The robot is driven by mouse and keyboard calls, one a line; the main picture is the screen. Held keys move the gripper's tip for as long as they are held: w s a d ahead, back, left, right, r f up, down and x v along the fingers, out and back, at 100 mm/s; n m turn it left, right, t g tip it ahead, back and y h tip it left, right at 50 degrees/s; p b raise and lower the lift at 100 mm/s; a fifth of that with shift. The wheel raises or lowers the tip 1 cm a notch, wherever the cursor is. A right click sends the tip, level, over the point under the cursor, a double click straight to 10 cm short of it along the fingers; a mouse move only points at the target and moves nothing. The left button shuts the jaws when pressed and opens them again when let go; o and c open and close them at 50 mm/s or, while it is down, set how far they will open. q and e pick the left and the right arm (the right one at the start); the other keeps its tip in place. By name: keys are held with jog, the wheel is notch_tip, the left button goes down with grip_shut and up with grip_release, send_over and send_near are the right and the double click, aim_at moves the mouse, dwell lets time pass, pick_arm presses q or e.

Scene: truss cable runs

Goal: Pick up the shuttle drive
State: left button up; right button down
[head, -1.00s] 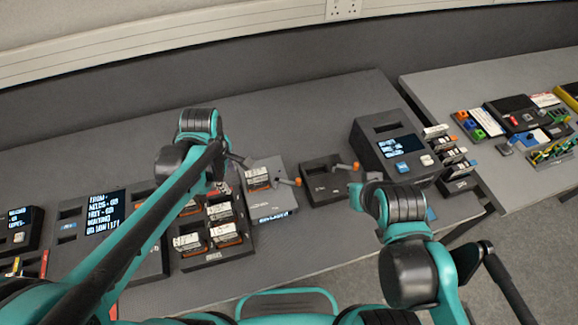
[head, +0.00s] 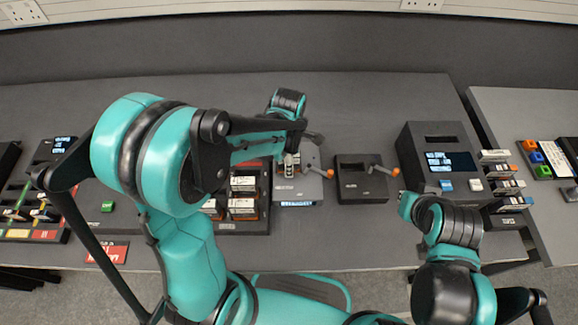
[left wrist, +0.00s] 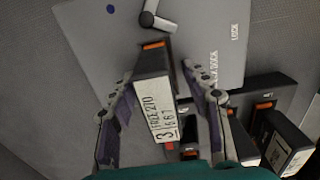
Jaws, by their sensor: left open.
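The shuttle drive, a dark block with a white printed label and an orange strip (left wrist: 158,110), stands in the middle of the left wrist view, over a grey dock plate (left wrist: 205,30). My left gripper (left wrist: 156,74) is open, with one finger on each side of the drive. The right finger is apart from it; the left finger is close, and contact cannot be told. In the head view my left arm reaches down over the grey dock (head: 286,190), and the drive's pale label (head: 292,166) shows partly below the wrist.
A rack of labelled drives (head: 243,205) stands just left of the dock. A black dock with an orange lever (head: 362,190) is to its right, then a console with a screen (head: 440,150) and a stack of drives (head: 502,182). The table behind is clear.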

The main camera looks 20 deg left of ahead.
pick_arm(q)
grip_shut()
